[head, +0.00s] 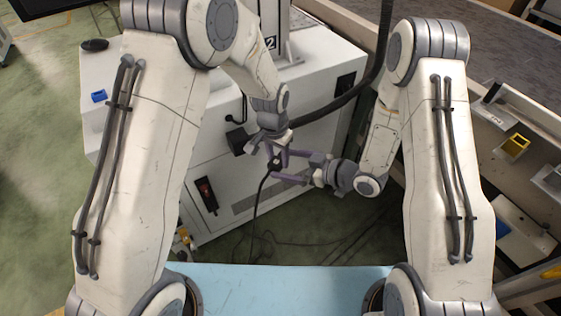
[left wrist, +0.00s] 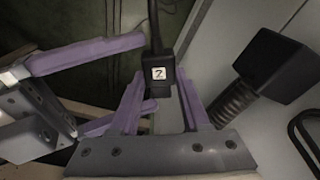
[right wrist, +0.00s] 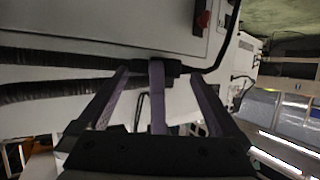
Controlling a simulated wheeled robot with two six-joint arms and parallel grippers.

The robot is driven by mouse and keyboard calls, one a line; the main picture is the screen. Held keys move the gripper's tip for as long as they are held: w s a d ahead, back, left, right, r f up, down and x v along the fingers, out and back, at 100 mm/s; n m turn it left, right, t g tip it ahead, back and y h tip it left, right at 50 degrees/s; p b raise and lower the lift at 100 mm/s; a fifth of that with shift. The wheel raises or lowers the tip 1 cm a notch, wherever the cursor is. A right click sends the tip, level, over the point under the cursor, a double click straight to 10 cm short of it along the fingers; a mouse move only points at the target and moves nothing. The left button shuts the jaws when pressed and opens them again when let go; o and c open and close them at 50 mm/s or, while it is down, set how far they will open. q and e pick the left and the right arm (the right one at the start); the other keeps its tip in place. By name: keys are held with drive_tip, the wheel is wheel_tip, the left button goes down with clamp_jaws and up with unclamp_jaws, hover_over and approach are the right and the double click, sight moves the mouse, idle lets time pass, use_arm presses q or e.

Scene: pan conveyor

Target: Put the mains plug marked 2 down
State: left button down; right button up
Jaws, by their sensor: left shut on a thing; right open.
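The mains plug marked 2 (left wrist: 158,74) is black with a white "2" label and a black cable. My left gripper (left wrist: 160,88) is shut on it, beside the front of the white machine. In the head view the left gripper (head: 275,158) hides most of the plug, and the cable hangs down. My right gripper (head: 278,167) is open. Its fingers point at the plug from the right, one above and one below, apparently without gripping it. In the right wrist view the plug (right wrist: 168,67) and a left finger show between the right gripper's open fingers (right wrist: 161,75).
The white machine (head: 150,150) has a black block (head: 239,141) on its front near the left gripper, and a red switch (head: 207,195). A thick black hose (head: 335,103) crosses behind the grippers. A light blue surface (head: 285,290) lies clear in front. Cables lie on the green floor.

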sight(279, 161)
drive_tip(key=shift+x, duration=1.75)
drive_tip(key=shift+r, duration=0.1)
drive_tip(key=c, duration=1.2)
use_arm(q)
drive_tip(key=shift+c, duration=1.5)
unclamp_jaws()
use_arm(e)
drive_tip(key=shift+c, duration=0.2)
